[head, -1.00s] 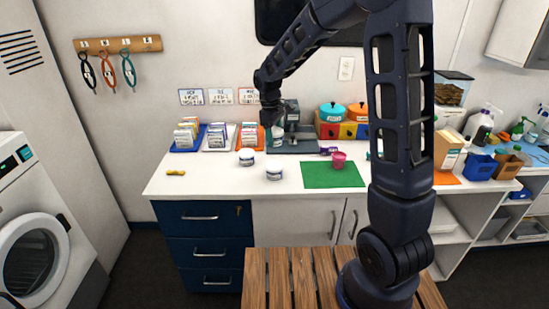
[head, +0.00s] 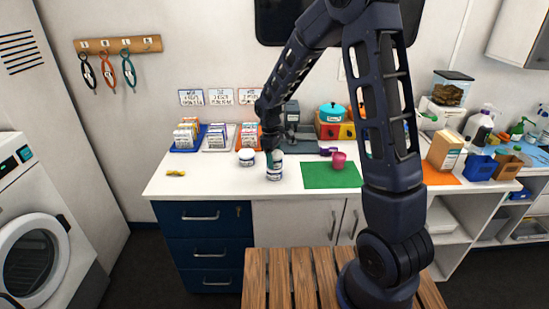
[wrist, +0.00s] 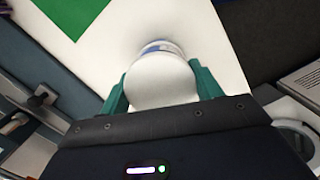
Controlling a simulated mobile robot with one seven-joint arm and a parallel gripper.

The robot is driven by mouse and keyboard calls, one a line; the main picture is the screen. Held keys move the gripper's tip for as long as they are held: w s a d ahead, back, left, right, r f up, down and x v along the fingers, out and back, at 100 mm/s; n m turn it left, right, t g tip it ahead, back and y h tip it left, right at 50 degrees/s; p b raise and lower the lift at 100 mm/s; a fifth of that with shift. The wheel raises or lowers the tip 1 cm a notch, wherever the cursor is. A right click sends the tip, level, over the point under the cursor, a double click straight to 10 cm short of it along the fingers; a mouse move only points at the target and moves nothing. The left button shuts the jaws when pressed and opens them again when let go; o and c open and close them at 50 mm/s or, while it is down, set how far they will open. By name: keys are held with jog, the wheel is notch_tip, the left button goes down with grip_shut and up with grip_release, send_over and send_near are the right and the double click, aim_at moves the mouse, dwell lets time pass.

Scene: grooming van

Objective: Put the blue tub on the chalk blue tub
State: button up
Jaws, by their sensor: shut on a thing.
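My gripper (head: 272,150) points down over the white counter, shut on a white tub (head: 277,157) with a blue-toned label, which I take as the blue tub. In the wrist view its pale round top (wrist: 160,82) sits between the green fingers. A third similar tub (head: 246,158) stands behind and to the left. The labels are too small to tell which one is chalk blue.
Trays of packets (head: 187,137) and a dark grey appliance (head: 291,125) stand behind. A small yellow thing (head: 176,173) lies at left.

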jog(key=shift+f, duration=0.1)
jog(key=o, duration=1)
jog(key=shift+o, duration=0.2)
jog(key=r, duration=0.3)
jog(key=a+r, duration=0.1)
jog(key=r, duration=0.7)
jog(key=shift+w+a+r, duration=0.15)
jog(key=shift+w+r, duration=0.05)
jog(key=shift+w, duration=0.1)
jog(key=shift+r, duration=0.4)
